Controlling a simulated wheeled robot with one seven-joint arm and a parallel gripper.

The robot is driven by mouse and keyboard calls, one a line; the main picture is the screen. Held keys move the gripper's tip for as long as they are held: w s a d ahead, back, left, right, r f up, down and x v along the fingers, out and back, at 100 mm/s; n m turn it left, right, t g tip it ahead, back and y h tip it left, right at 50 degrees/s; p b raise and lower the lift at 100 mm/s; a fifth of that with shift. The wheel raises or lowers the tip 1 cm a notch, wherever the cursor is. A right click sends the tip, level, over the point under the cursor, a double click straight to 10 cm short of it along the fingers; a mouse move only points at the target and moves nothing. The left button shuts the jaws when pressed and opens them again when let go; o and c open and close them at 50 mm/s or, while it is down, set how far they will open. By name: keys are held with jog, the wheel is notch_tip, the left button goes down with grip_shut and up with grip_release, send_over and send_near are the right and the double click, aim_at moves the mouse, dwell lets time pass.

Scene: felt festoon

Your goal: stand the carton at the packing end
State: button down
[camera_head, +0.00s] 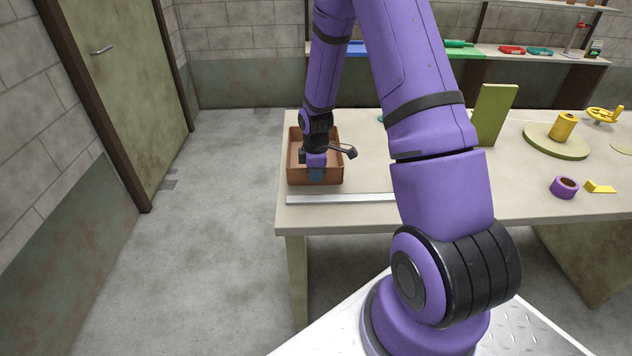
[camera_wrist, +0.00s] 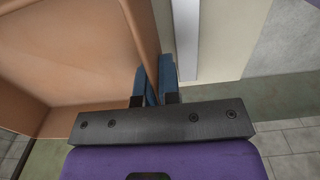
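The carton is an open, tan-orange box (camera_head: 299,177) standing upright on the left end of the pale table (camera_head: 365,155). In the wrist view its inside and wall (camera_wrist: 75,55) fill the left side. My gripper (camera_head: 316,174) reaches down at the carton's front wall. In the wrist view the two blue fingers (camera_wrist: 156,82) sit one on each side of that thin wall, close against it. The fingers look shut on the wall, though the fingertips are partly hidden by it. My arm hides part of the table's middle.
A pale metal strip (camera_head: 340,199) lies along the table's front edge, just in front of the carton. A green upright panel (camera_head: 494,113), a yellow spool (camera_head: 563,126) on a round green disc (camera_head: 541,142) and a purple ring (camera_head: 564,187) are farther right. Floor at left is clear.

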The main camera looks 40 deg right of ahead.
aim_at(316, 184)
jog(key=shift+f, duration=1.55)
jog(key=c, duration=1.3)
grip_release()
